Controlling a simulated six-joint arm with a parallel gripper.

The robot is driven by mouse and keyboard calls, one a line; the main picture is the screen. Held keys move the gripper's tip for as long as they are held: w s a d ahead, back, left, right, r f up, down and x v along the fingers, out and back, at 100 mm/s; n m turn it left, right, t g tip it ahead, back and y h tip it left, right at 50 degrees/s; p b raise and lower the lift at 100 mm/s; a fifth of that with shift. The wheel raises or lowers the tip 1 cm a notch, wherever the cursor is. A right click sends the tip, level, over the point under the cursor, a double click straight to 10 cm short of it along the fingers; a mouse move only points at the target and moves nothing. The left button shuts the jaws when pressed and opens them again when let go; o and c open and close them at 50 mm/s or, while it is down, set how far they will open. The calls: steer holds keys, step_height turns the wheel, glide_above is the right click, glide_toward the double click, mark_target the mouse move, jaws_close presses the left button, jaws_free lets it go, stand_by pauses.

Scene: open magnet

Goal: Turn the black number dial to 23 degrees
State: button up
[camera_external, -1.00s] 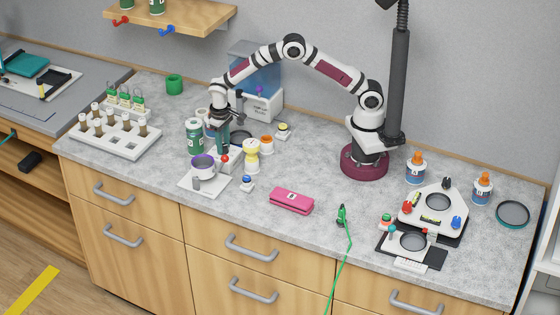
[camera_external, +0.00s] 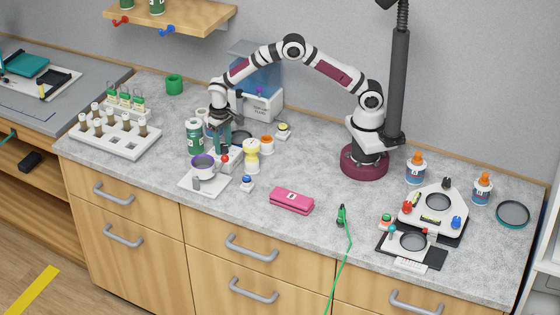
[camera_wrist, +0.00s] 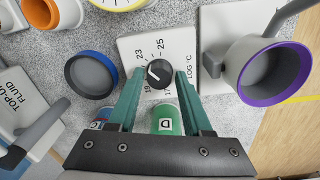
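The black dial (camera_wrist: 163,73) sits on a white plate (camera_wrist: 128,46) with printed numbers, including 19, 23 and 25, and "LOG °C". Its white pointer aims up and left in the wrist view, roughly toward the 23 side; the exact reading is too small to tell. My gripper (camera_wrist: 160,76) is open, with one green finger on either side of the dial. I cannot tell whether either finger touches it. In the external view my gripper (camera_external: 219,148) points down among the bottles and cups; the dial cannot be made out there.
A purple-rimmed cup (camera_wrist: 267,72) stands close to the right finger in the wrist view. A blue-rimmed round dish (camera_wrist: 92,74) lies to the left. A green bottle (camera_external: 194,135) is beside my gripper. A pink case (camera_external: 292,200) lies on the counter, with bare space around it.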

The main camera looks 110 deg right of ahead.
mark_target(222, 147)
steer(key=shift+o, duration=1)
step_height(222, 147, up, 16)
steer(key=shift+w+a, duration=0.15)
steer(key=shift+w, duration=0.05)
steer(key=shift+f, duration=0.15)
